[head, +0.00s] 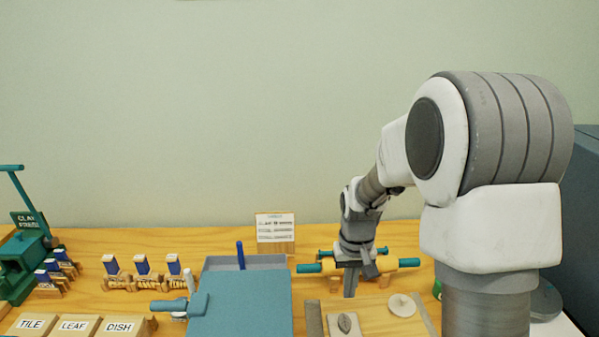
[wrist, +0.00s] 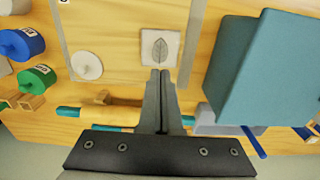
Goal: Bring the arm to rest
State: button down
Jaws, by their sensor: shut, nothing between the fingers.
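My gripper (head: 350,283) is shut and empty. It points down over the wooden table near the rolling pin (head: 395,264) and the board (head: 378,320). In the wrist view the closed fingertips (wrist: 160,72) show just beside a square clay tile with a leaf mark (wrist: 159,47), with no clear contact. The tile (head: 344,325) lies on the board next to a round pale disc (head: 401,305). My arm bends down from the right side of the head view.
A blue-teal box (head: 243,304) stands left of my gripper. A card (head: 275,228) stands behind. Stamps (head: 142,265) and labelled blocks TILE, LEAF, DISH (head: 73,325) are at left, with a green clay press (head: 22,262). Blue (wrist: 22,44) and green (wrist: 37,78) rolls show in the wrist view.

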jog(key=s+r+t, duration=0.3)
jog(key=s+r, duration=0.5)
jog(key=r, duration=0.5)
jog(key=s+r+t, duration=0.2)
jog(key=s+r, duration=0.4)
jog(key=s, duration=0.6)
jog(key=shift+s+t, duration=0.15)
jog(key=shift+t, duration=0.15)
jog(key=shift+r, duration=0.15)
jog(key=m+g+p, duration=0.6)
send_over(345, 321)
notch_tip(345, 321, down, 20)
jog(key=shift+f+b, duration=2.5)
jog(key=shift+f, duration=1.2)
